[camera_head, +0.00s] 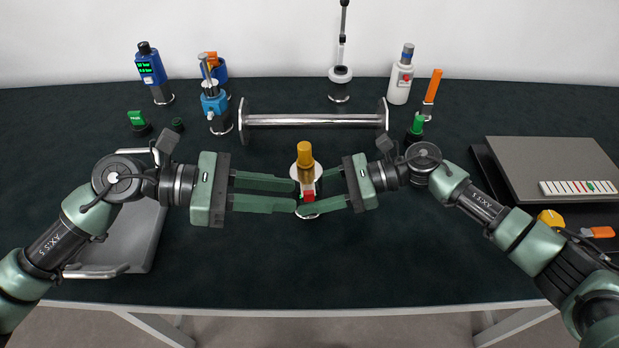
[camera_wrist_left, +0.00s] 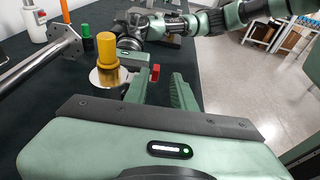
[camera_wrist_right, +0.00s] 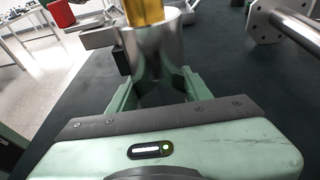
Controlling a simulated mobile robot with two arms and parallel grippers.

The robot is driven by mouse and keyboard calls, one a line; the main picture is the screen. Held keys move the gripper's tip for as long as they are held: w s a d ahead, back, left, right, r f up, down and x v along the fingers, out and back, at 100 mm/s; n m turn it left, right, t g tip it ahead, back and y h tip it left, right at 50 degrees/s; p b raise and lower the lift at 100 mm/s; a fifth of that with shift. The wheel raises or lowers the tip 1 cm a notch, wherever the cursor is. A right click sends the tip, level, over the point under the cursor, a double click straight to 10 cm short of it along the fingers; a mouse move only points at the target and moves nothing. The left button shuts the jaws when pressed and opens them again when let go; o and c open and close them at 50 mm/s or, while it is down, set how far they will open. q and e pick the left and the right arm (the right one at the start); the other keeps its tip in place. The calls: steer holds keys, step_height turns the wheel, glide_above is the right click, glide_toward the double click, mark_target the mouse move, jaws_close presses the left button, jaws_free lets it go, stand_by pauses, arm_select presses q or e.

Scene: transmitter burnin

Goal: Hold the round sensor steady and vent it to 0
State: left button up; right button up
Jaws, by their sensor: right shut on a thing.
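The round sensor (camera_head: 300,173) is a shiny metal cylinder with a yellow cap (camera_head: 304,153), upright at the table's middle. A small red part (camera_head: 308,192) is on its near side. My right gripper (camera_wrist_right: 157,88) is shut on the metal body (camera_wrist_right: 155,50) from the right, one finger on each side. My left gripper (camera_head: 297,195) comes from the left with its fingers apart and empty. Its fingertips are close to the red part, which also shows near them in the left wrist view (camera_wrist_left: 155,72). Whether they touch it cannot be told. No readout of the sensor is visible.
Behind the sensor lies a metal bar with end flanges (camera_head: 315,121). A blue handheld device (camera_head: 151,68), a blue-and-metal fitting (camera_head: 214,103), a pump-like post (camera_head: 340,75) and a white bottle (camera_head: 400,84) stand at the back. A grey flat case (camera_head: 550,160) is right. The front middle is clear.

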arm_select(q)
steer(key=shift+c, duration=0.3)
jaws_close()
steer(key=m+g+y, duration=0.4)
steer(key=m+y, duration=0.6)
steer(key=m, duration=0.5)
glide_toward(308, 188)
steer(key=d, duration=0.1)
steer(key=w+d+r, duration=0.1)
steer(key=d, duration=0.1)
steer(key=shift+d+r, duration=0.1)
steer(key=shift+r, duration=0.15)
steer(key=s+f+m+y, duration=0.1)
steer(key=f, duration=0.1)
steer(key=s+f+m+y, duration=0.1)
steer(key=f+y, duration=0.1)
steer(key=s+d+f+m+y, duration=0.1)
steer(key=f, duration=0.1)
steer(key=shift+s+f+y, duration=0.1)
steer(key=shift+f+y, duration=0.15)
steer(key=shift+y, duration=0.05)
